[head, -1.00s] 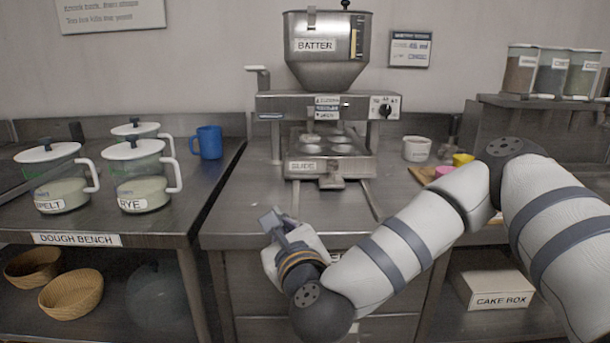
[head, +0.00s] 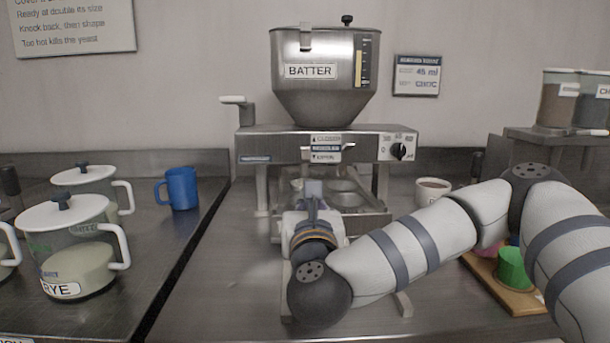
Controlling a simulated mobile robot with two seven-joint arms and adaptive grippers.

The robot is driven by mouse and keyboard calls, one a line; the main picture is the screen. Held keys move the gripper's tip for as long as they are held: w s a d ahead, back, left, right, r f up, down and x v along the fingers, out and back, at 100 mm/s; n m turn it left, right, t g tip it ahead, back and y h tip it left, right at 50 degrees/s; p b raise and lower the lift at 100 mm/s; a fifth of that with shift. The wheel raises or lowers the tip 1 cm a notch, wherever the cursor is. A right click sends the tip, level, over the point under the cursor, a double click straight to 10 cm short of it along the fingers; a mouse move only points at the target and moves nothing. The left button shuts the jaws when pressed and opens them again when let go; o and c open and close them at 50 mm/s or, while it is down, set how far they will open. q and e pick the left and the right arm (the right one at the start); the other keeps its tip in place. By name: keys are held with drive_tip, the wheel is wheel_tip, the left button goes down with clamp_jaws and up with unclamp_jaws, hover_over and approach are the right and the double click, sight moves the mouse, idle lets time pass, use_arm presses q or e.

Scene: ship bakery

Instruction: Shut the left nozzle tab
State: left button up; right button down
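The steel batter machine (head: 325,80) stands at the back of the bench, with its hopper on top. On its front rail, small plates (head: 326,147) are marked with closed and open wording, and a small metal bar is beside them. I cannot clearly tell which part is the left nozzle tab. My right gripper (head: 313,188) is in front of the machine, below the plates and over the left part of the cup tray (head: 372,222). It points away from me, so its finger opening does not show. It hides what lies behind it. My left gripper is out of view.
A dial (head: 398,151) is at the machine's right and a lever (head: 233,100) at its left. A blue mug (head: 181,188) and lidded jars (head: 78,250) stand left. A white cup (head: 432,192) and a wooden board (head: 510,290) are right. The bench front left of my arm is clear.

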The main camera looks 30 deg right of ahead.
sight(305, 154)
drive_tip(key=x, duration=1)
drive_tip(key=shift+w, duration=0.1)
drive_tip(key=shift+f, duration=0.1)
